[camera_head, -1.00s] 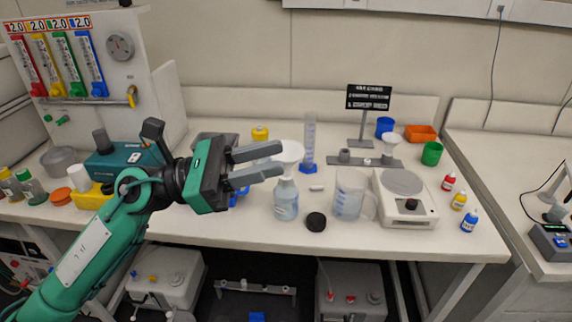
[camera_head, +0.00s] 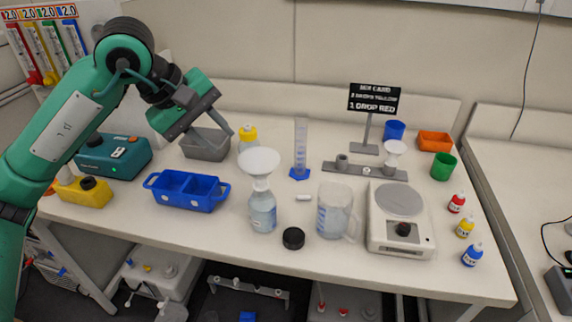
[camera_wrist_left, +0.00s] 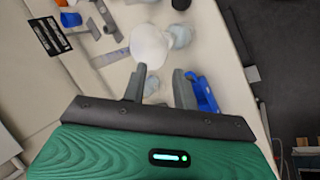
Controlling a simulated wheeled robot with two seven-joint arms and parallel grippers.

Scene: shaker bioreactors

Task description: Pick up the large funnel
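The large funnel (camera_head: 259,161) is white and sits mouth up in the neck of a clear bottle (camera_head: 263,208) near the middle of the bench. In the left wrist view the funnel (camera_wrist_left: 150,46) lies just beyond the fingertips. My left gripper (camera_head: 222,129) is above and to the left of the funnel, apart from it, pointing down toward the bench. In the left wrist view its two fingers (camera_wrist_left: 159,82) are spread with nothing held between them. A smaller white funnel (camera_head: 395,147) sits in a grey stand farther right. My right gripper is not in view.
A blue rack (camera_head: 187,203), grey bin (camera_head: 206,151) and yellow-capped bottle (camera_head: 248,136) stand left of the funnel. A graduated cylinder (camera_head: 301,140), beaker (camera_head: 334,212), black cap (camera_head: 293,238) and balance (camera_head: 400,240) stand right of it. The bench front is mostly clear.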

